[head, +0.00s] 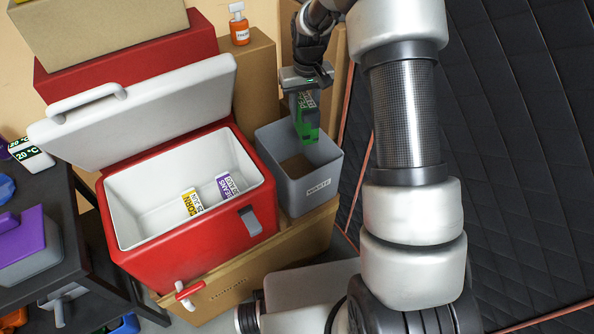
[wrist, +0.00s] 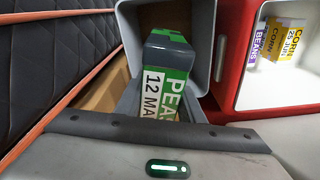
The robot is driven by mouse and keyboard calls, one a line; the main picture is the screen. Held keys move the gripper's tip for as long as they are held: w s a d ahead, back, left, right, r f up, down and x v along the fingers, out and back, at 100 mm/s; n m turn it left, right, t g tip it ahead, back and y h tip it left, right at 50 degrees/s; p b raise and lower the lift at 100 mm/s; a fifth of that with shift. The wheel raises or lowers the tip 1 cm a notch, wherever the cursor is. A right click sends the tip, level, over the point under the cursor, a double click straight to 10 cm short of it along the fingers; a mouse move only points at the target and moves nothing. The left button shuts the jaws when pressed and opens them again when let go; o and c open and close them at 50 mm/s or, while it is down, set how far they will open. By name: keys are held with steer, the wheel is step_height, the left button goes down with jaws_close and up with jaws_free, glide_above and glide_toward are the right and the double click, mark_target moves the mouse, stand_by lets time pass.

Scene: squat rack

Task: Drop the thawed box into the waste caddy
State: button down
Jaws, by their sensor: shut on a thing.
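My gripper (head: 304,97) is shut on a green and white box (head: 307,128). In the wrist view the box (wrist: 168,78) reads "PEAS" and "12 MA", with the rest of the date cut off. The grey waste caddy (head: 310,201), labelled "WASTE", stands right of the red cooler. The box hangs upright at the caddy's mouth, its lower end near the far rim in the head view. In the wrist view the caddy's wall (wrist: 203,42) is beyond the box. The caddy's floor looks brown, with no box seen on it.
The open red cooler (head: 187,263) holds a yellow corn box (head: 191,202) and a purple beans box (head: 228,186). Its white lid (head: 140,115) is raised. An orange bottle (head: 239,27) stands on a carton behind. A dark quilted wall (head: 520,150) bounds the right side.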

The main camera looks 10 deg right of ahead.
steer(key=shift+f+b, duration=1.35)
steer(key=shift+f, duration=0.95)
steer(key=shift+w, duration=0.1)
steer(key=c, duration=1.1)
jaws_free()
steer(key=r+p, duration=0.1)
steer(key=r, duration=0.4)
steer(key=s+r+p, duration=0.1)
steer(key=r, duration=0.5)
steer(key=s+r+p, duration=0.1)
steer(key=r+p, duration=0.1)
steer(key=r, duration=0.4)
steer(key=shift+s+d+r, duration=0.1)
steer(key=shift+d+r, duration=0.05)
steer(key=shift+r, duration=0.05)
